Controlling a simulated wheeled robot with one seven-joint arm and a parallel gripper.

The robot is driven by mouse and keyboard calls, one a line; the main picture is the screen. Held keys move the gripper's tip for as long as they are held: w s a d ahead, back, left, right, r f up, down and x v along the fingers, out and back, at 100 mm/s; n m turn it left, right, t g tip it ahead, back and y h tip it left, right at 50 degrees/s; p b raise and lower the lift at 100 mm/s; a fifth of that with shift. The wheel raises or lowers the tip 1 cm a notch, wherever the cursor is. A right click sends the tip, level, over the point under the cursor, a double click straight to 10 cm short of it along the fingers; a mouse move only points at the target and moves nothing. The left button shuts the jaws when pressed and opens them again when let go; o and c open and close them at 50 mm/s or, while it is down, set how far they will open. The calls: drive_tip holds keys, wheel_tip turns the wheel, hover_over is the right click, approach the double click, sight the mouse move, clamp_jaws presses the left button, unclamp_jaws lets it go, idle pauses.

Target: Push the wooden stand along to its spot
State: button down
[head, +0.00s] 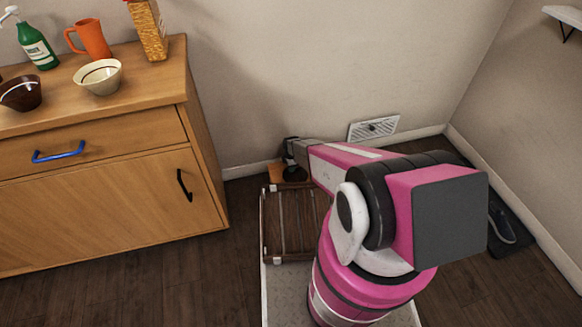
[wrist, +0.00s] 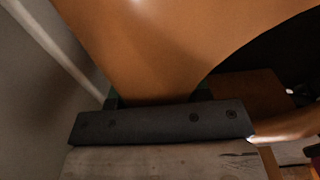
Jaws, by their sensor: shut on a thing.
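The wooden stand (head: 275,173) is an orange-brown piece low by the back wall, right of the cabinet. In the head view most of it is hidden behind my arm and gripper (head: 291,163). In the wrist view the stand (wrist: 165,45) fills the upper middle as a broad smooth panel with a curved right edge. My gripper (wrist: 160,99) is right against its near part, shut on it. Green finger parts show at both sides of the dark bar. The stand's foot and its exact spot are hidden.
A wooden cabinet (head: 100,195) stands at left, with bowls, an orange mug (head: 94,40) and a green bottle (head: 38,45) on top. A white vent (head: 373,128) is low on the back wall. A dark flat thing (head: 510,225) lies at right. Open floor (head: 180,285) lies before the cabinet.

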drive_tip(key=c, duration=0.5)
unclamp_jaws()
wheel_tip(320, 180, up, 11)
drive_tip(key=shift+f, duration=0.1)
drive_tip(key=shift+s+r, duration=0.15)
drive_tip(key=shift+r, duration=0.1)
drive_tip(key=s+d+r+m, duration=0.3)
drive_tip(key=s+r+m, duration=0.3)
drive_tip(key=r, duration=0.6)
drive_tip(key=s+d+r+m, duration=0.4)
drive_tip(key=s+r+m, duration=0.3)
drive_tip(key=r, duration=0.5)
drive_tip(key=s+d+r+m, duration=0.3)
drive_tip(key=s+r+m, duration=0.4)
drive_tip(key=r, duration=0.5)
drive_tip(key=shift+s+d+r, duration=0.2)
drive_tip(key=shift+s+d, duration=0.1)
drive_tip(key=shift+s, duration=0.45)
